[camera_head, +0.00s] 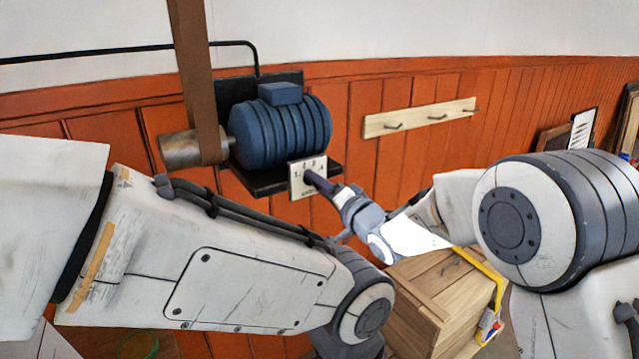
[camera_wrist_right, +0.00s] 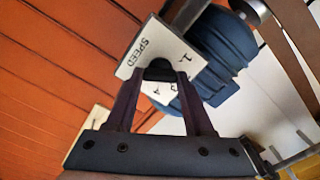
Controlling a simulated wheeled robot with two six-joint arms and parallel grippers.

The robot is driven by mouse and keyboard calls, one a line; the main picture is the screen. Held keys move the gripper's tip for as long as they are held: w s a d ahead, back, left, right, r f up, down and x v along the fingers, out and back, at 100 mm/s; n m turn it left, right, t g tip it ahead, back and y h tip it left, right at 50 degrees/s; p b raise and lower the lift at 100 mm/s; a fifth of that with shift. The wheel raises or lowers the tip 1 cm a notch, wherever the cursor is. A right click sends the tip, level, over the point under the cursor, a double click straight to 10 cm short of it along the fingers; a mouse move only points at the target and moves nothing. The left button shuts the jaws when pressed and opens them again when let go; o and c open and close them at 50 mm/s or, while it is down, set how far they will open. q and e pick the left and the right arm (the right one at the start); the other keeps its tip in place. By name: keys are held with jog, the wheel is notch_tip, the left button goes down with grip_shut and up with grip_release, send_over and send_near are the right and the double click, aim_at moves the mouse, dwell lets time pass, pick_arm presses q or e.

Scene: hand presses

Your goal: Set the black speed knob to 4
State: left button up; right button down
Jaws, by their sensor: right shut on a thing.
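The white speed plate (camera_head: 296,184) hangs at the front of the motor shelf, with the numbers 1 to 4 in an arc. In the right wrist view the plate (camera_wrist_right: 132,62) reads SPEED, and the black knob (camera_wrist_right: 157,72) sits on it between my fingertips. My right gripper (camera_head: 312,178) reaches the plate from the right; in the wrist view its fingers (camera_wrist_right: 158,78) are shut on the knob from both sides. The fingers hide the knob in the head view. I cannot tell which number the knob points to. My left gripper does not show.
A blue motor (camera_head: 283,132) with a brown belt (camera_head: 199,90) sits on a black shelf (camera_head: 265,183) behind the plate. A peg rail (camera_head: 420,117) is on the orange wall. A wooden crate (camera_head: 432,300) stands below my right arm. My left arm crosses the lower left foreground.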

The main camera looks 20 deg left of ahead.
jog(key=shift+f+m, duration=0.15)
jog(key=shift+m, duration=0.15)
jog(key=shift+c, duration=1.4)
grip_release()
jog(key=b+v, duration=0.3)
jog(key=v, duration=0.7)
jog(key=shift+s+d, duration=0.2)
jog(key=shift+d, duration=0.05)
